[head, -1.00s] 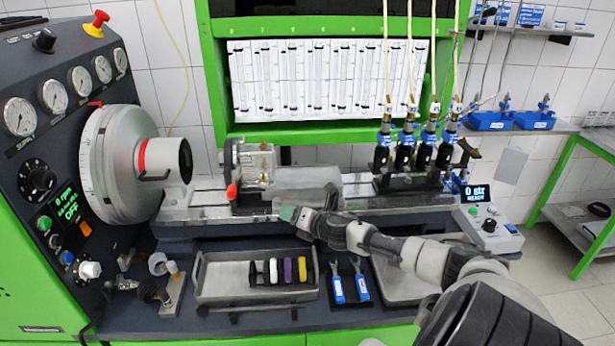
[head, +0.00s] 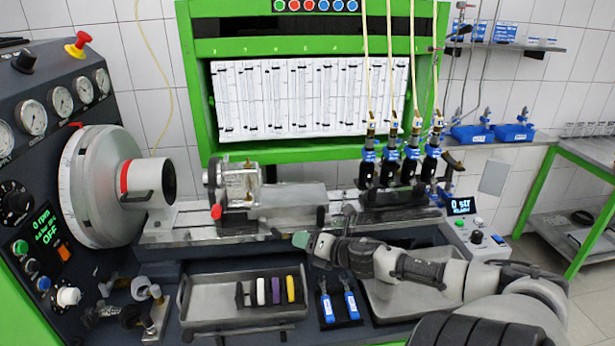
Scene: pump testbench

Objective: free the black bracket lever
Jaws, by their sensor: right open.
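A black lever (head: 453,163) sticks up at the right end of the injector row, and I take it for the bracket lever. It stands beside the black injector bracket (head: 400,196) on the bench rail; how it is fastened is too small to tell. My right gripper (head: 302,240) is low in front of the rail, well to the left of that lever and apart from it. Its jaws are open, with nothing visible between them. Its arm reaches in from the lower right and hides part of the bench front. My left gripper is not in view.
Several injectors (head: 411,160) with hoses stand above the rail. A control box (head: 484,240) sits at right. A flywheel (head: 90,190) is at left.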

